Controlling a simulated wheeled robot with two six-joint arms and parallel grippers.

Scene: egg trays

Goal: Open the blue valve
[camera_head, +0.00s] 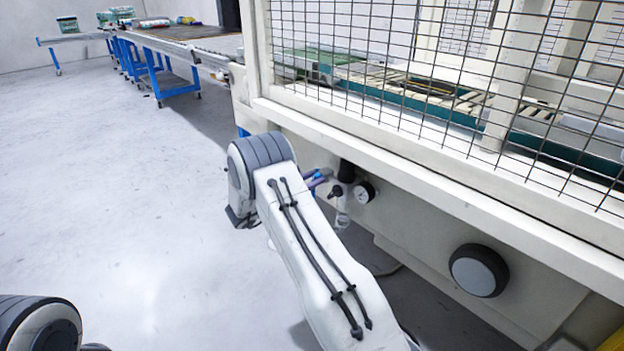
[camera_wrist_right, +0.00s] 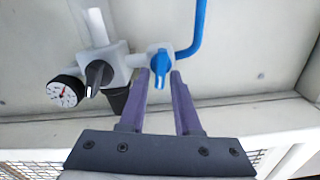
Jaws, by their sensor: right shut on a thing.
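The blue valve (camera_wrist_right: 160,67) is a small blue handle on a white fitting, in the upper middle of the right wrist view. Its lever points down in that picture, between the fingers. My right gripper (camera_wrist_right: 161,82) has its two purple fingertips on either side of the handle and is shut on it. In the head view, the purple fingers of my right gripper (camera_head: 319,180) show at the fittings, just past my white arm. The valve handle is hard to make out there. My left gripper is not in view; only part of my left arm shows at the bottom left.
A pressure gauge (camera_wrist_right: 65,91) and a black knob (camera_wrist_right: 98,74) sit left of the valve in the wrist view. A blue hose (camera_wrist_right: 197,30) runs up from it. The machine frame (camera_head: 420,195) and wire mesh rise close by. The floor (camera_head: 120,190) at left is clear.

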